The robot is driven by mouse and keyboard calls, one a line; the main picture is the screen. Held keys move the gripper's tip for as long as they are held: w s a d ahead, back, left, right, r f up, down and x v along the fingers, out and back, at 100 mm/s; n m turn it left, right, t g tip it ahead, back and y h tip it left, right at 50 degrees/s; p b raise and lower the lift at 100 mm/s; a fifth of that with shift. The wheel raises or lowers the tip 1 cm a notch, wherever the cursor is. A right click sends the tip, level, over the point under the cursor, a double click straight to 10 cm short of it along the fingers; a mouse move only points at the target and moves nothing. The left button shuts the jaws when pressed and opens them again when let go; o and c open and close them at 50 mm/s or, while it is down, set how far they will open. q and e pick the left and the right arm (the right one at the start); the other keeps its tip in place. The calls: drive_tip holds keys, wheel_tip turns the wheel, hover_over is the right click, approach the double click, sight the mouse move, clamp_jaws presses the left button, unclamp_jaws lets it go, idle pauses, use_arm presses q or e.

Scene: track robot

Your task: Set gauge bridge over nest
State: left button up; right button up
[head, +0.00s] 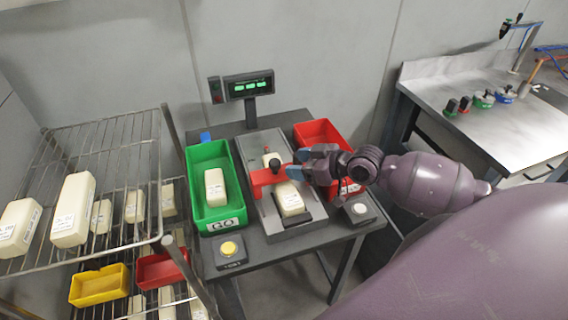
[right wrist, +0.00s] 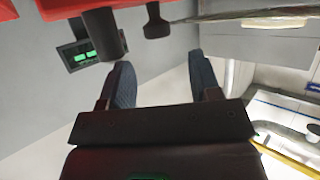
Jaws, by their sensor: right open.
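The gauge bridge (head: 262,178) is a red bar with a black knob (head: 274,163) on top. In the head view it crosses over the white block (head: 290,199) lying in the nest of the grey fixture (head: 308,217). I cannot tell if it is fully seated. My right gripper (head: 296,171) is at the bridge's right end, close to the knob, with its jaws open. In the right wrist view the open fingers (right wrist: 164,80) have nothing between them, and red and dark parts show beyond them. My left gripper is not in view.
A green GO bin (head: 227,168) with a white block stands left of the fixture; a red bin (head: 313,130) stands right, partly behind my arm. A display (head: 248,85) is behind. Yellow (head: 229,248) and white (head: 360,208) buttons are in front. A wire rack (head: 120,150) holds blocks at left.

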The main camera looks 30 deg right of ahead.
drive_tip(key=shift+v, duration=1.75)
drive_tip(key=shift+a, duration=0.1)
drive_tip(key=s+a+f+g+h, duration=0.2)
drive_tip(key=s+a+f+g, duration=0.1)
drive_tip(key=s+a+f, duration=0.5)
drive_tip(key=s+m+g+h, duration=0.4)
drive_tip(key=s+m+h, duration=0.2)
drive_tip(key=s, duration=0.7)
drive_tip(key=shift+w+d+f+n+t+y, duration=0.1)
drive_tip(key=shift+w+f+n+t+y, duration=0.05)
drive_tip(key=shift+w+f+t, duration=1.35)
drive_tip(key=shift+w+d+f+n+t+y, duration=0.15)
drive_tip(key=shift+w+f+t, duration=0.8)
drive_tip(key=shift+f, duration=1.05)
drive_tip(key=shift+w+d+f+n+t+y, duration=0.1)
drive_tip(key=shift+w+f+n+t, duration=0.1)
drive_tip(key=shift+w+f+t, duration=1.3)
drive_tip(key=shift+s+f+g, duration=0.25)
drive_tip(key=shift+s, duration=0.1)
